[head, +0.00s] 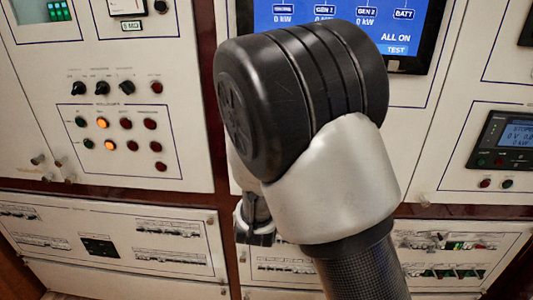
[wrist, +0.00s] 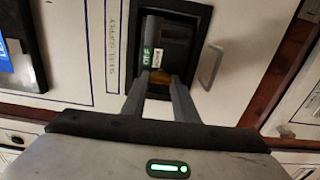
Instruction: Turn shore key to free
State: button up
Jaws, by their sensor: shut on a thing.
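In the wrist view a black recessed switch housing (wrist: 195,35) is set in a pale panel. A green OFF mark and a small white label show on the dark block inside it. My gripper (wrist: 159,80) reaches into the lower part of this recess. Its two fingers are shut on a small part, seemingly the shore key (wrist: 159,90), of which only a brownish piece shows between them. The key's angle cannot be told. In the head view my arm hides the switch, and only part of my gripper (head: 258,232) shows below the wrist.
A printed strip ending in SUPPLY (wrist: 115,40) runs beside the recess. A metal handle (wrist: 211,67) stands out to its right. In the head view a lit screen (head: 400,30), a panel of knobs and lamps (head: 120,165) and breaker rows (head: 165,240) surround my arm.

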jog(key=o, duration=0.8)
jog(key=shift+s, duration=0.1)
jog(key=s+p, duration=0.4)
jog(key=s, duration=0.1)
jog(key=s+p, duration=0.4)
jog(key=s, duration=0.2)
jog(key=s+p, duration=0.4)
jog(key=s, duration=0.2)
jog(key=shift+s+a, duration=0.1)
jog(key=shift+a, duration=0.25)
